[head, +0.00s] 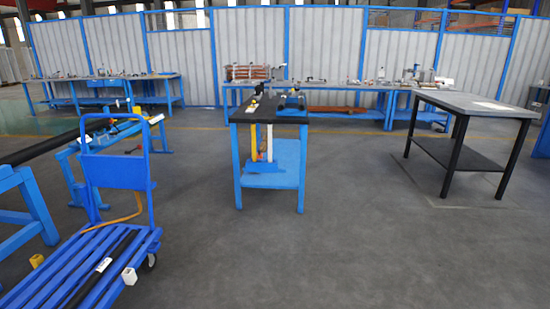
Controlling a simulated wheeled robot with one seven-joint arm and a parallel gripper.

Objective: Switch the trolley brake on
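The blue trolley (115,176) stands at the lower left, close to me. It has an upright push handle with a panel and a slatted deck (62,262). One caster wheel (151,261) shows under the deck's right far corner. I cannot make out a brake lever or its state; the other wheels are hidden or out of frame. My gripper is not in view.
Blue stands crowd the left. A black-topped workbench (250,115) is ahead, a dark table (478,103) right. Floor front right is clear.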

